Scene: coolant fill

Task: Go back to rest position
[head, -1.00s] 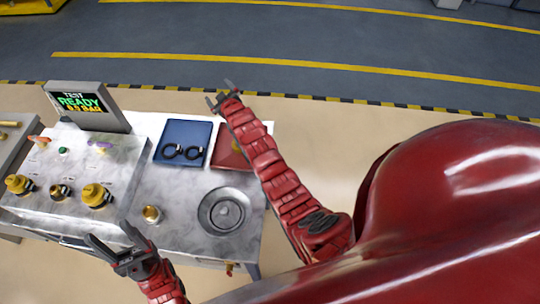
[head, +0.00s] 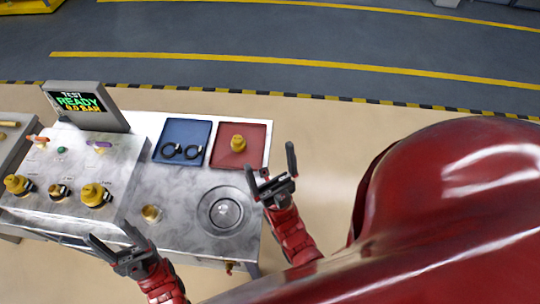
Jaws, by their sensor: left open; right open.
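My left gripper (head: 118,243) is open and empty, low in the head view in front of the bench's front edge. My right gripper (head: 271,168) is open and empty, pointing up near the right edge of the bench, to the right of the round drain. Neither gripper touches anything that I can see. The red tray (head: 255,158) holds a yellow cap-like fitting (head: 238,143).
The test unit (head: 100,160) with yellow-capped fittings stands at the left, its screen (head: 77,102) reading READY. A brass fitting (head: 151,213) and the round drain (head: 222,212) are on the bench top. The floor behind and right of the bench is clear.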

